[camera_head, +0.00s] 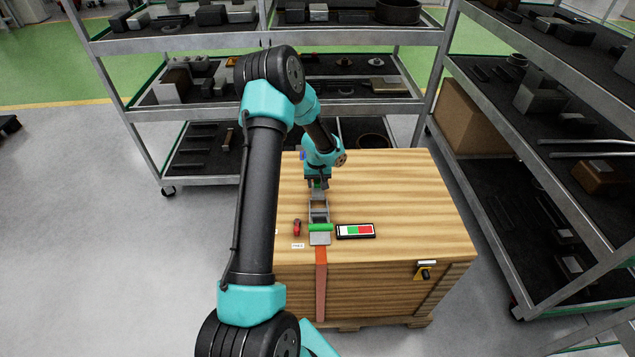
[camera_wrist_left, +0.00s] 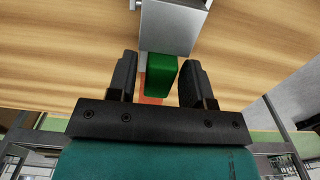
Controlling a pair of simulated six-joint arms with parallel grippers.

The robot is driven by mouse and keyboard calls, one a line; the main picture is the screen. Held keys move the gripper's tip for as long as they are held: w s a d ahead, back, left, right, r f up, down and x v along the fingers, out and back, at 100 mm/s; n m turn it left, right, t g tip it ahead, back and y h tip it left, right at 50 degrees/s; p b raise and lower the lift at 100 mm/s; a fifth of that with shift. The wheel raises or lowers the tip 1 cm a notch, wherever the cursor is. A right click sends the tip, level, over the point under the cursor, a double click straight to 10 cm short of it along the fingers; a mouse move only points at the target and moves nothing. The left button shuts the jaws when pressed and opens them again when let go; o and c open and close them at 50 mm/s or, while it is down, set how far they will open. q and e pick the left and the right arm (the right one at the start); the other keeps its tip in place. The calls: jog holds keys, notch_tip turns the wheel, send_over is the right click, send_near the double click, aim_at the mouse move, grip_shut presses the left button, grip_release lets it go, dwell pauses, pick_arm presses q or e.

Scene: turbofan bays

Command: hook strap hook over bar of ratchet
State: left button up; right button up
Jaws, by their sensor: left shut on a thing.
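The ratchet (camera_head: 319,212) is a grey metal frame with a green bar-like part (camera_head: 320,228) on top of the wooden crate, near its front edge. An orange strap (camera_head: 321,285) runs from it down the crate's front. My left gripper (camera_head: 317,185) is just behind the ratchet, pointing down, shut on a green grip that I take to be the strap hook's. In the left wrist view the green grip (camera_wrist_left: 161,74) is between the fingers, with a grey metal body (camera_wrist_left: 172,28) beyond it. Whether the hook touches the ratchet's bar I cannot tell. My right gripper is out of view.
The wooden crate (camera_head: 410,195) has a clear top to the right. A white, green and red indicator panel (camera_head: 356,231) lies right of the ratchet, a small red object (camera_head: 297,227) left of it. Loaded shelves (camera_head: 340,42) stand behind, and another rack (camera_head: 545,130) at right.

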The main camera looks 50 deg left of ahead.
pick_arm(q)
jog(key=shift+f, duration=1)
dwell(0.9)
jog(key=o, duration=1.1)
jog(key=shift+o, duration=0.2)
jog(key=shift+r, duration=0.1)
notch_tip(320, 180, up, 17)
jog(key=shift+r, duration=0.15)
